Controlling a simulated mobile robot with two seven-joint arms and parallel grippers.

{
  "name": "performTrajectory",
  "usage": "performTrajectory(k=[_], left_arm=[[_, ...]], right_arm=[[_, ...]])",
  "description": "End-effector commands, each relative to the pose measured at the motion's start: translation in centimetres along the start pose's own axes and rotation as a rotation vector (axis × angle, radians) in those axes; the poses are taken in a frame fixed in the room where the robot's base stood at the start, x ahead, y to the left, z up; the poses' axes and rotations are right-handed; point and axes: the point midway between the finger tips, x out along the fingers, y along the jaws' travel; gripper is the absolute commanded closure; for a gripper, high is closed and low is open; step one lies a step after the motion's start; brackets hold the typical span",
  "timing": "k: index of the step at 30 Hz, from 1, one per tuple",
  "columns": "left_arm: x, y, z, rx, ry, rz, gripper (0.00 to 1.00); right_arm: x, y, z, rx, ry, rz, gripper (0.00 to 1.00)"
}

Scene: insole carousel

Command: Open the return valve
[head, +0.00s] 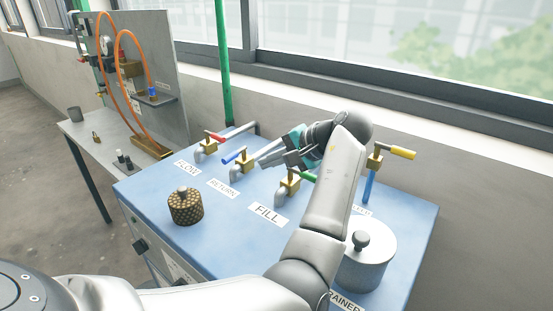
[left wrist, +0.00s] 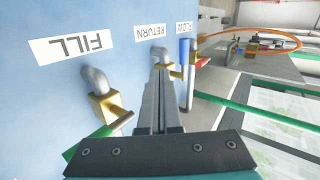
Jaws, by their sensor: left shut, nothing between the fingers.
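The return valve is a grey bent pipe with a brass body (head: 247,162) and a blue lever handle (head: 233,156), behind the RETURN label (head: 222,188). In the head view the handle points left, away from my gripper. My left gripper (head: 262,159) is shut and empty, its fingertips just right of the brass body. In the left wrist view the shut fingers (left wrist: 160,75) reach toward the return valve, partly covering its brass body; the blue handle (left wrist: 184,52) shows to their right. Whether they touch is unclear. My right gripper is out of view.
Neighbouring taps have a red handle (head: 214,136) at FLOW and a green handle (head: 308,177) at FILL, close by my gripper. A yellow-handled valve (head: 402,152) stands right. A mesh strainer (head: 186,208) and a lidded metal pot (head: 366,267) stand on the blue top (head: 150,190).

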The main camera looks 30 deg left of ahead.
Motion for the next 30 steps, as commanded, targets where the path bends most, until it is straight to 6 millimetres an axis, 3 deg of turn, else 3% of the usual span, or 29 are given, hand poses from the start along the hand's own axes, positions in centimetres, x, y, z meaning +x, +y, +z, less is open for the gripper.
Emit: performTrajectory(k=[6,12,30], left_arm=[[4.9,0.1,0.1,0.002,-0.003,0.0,1.0],[6.7,-2.1,0.0,-0.001,0.0,0.0,1.0],[7.4,-3.0,0.0,0.006,0.005,0.002,1.0]], right_arm=[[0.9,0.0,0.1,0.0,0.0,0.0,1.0],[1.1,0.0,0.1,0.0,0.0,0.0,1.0],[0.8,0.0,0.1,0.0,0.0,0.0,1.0]])
